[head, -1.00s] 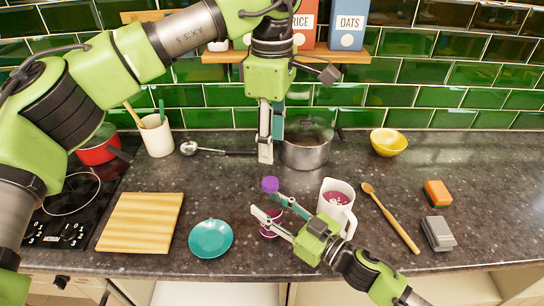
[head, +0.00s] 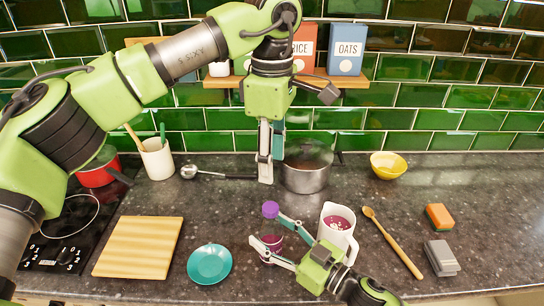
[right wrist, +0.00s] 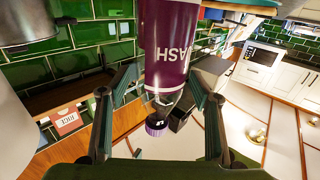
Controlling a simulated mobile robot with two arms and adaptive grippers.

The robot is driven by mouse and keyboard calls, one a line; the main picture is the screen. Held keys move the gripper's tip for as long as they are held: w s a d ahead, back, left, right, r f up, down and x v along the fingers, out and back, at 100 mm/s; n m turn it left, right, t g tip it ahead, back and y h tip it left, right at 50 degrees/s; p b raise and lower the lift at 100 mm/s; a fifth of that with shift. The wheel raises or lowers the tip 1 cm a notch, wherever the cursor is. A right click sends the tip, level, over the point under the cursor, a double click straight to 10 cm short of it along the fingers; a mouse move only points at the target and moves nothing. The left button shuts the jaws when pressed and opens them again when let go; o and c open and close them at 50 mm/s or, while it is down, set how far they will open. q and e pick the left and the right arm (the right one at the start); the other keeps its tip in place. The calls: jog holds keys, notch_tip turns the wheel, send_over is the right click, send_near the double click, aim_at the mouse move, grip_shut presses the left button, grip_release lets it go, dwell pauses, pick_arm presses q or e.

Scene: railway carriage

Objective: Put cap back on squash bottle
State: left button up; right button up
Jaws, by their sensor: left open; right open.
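The squash bottle (head: 271,251) stands on the counter between the fingers of my right gripper (head: 267,229). My right gripper is open, one finger on each side of the bottle. My left gripper (head: 271,170) is open and empty, pointing down behind the cap, beside the pot.
A white jug (head: 329,242) stands just right of the bottle, close to my right gripper. A steel pot (head: 306,180) is behind. A teal plate (head: 210,265) and cutting board (head: 138,247) lie left. A wooden spoon (head: 393,243) lies right.

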jog(key=v, duration=1.1)
jog(key=shift+d, duration=0.15)
jog(key=shift+s, duration=0.15)
